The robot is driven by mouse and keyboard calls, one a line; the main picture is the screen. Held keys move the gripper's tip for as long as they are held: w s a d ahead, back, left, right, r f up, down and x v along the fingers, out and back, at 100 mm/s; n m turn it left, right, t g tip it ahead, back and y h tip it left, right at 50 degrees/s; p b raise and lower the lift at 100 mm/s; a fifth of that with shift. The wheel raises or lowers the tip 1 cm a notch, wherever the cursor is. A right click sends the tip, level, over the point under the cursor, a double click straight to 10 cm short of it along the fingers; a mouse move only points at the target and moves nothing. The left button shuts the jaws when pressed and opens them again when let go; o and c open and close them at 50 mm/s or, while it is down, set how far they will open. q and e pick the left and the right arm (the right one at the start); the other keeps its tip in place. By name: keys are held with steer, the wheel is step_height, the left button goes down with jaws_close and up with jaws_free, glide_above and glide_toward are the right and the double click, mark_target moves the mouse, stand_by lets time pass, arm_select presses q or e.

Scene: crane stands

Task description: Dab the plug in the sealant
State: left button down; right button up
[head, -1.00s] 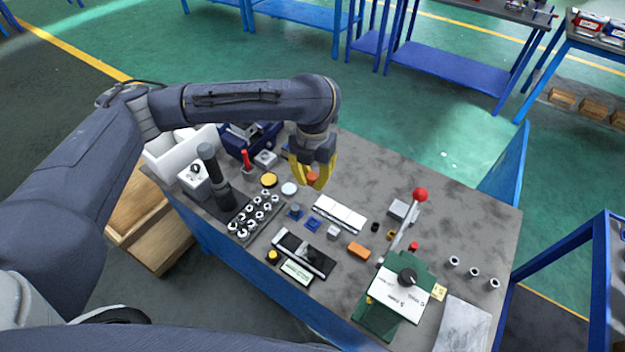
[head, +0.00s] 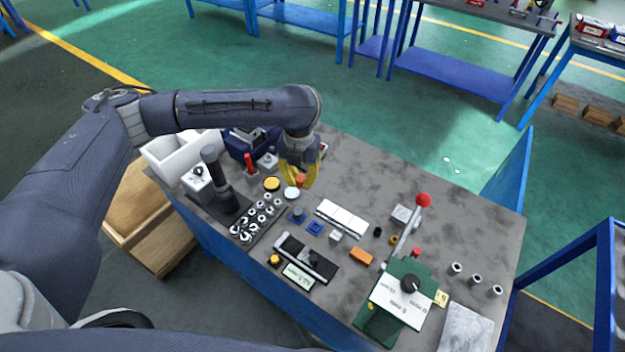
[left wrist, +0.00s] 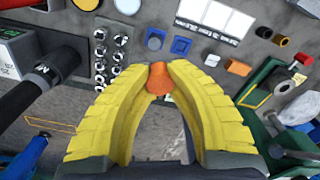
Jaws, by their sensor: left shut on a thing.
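My left gripper (head: 301,182) is shut on a small orange plug (head: 300,180). In the left wrist view the plug (left wrist: 159,82) sits between the tips of the yellow fingers. A white round dish (head: 292,193) and a yellow round dish (head: 272,184) lie on the table just left of the fingertips. They also show at the top edge of the left wrist view, white (left wrist: 128,5) and yellow (left wrist: 86,3). I cannot tell which dish holds the sealant. The plug appears held above the table, apart from both dishes. My right gripper is out of view.
A black rack of metal fittings (head: 258,217) stands left of the dishes beside a black-handled tool (head: 216,170). Blue parts (head: 315,228), a white tile strip (head: 341,217) and an orange block (head: 361,256) lie to the right. A green lever press (head: 395,300) stands front right. The table's back right is clear.

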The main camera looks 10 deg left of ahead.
mark_target(292, 192)
arm_select(q)
steer(key=w+a+f+n, duration=0.3)
steer(key=w+f+n, duration=0.1)
steer(key=w+f, duration=0.1)
steer(key=w+a+f+n, duration=0.2)
steer(key=shift+w+a+f+n, duration=0.25)
steer(key=shift+a+f+n, duration=0.05)
steer(key=shift+f+n, duration=0.1)
steer(key=shift+f, duration=2.8)
steer(key=shift+f, duration=0.55)
step_height(292, 192, up, 7)
stand_by(0.6)
stand_by(0.6)
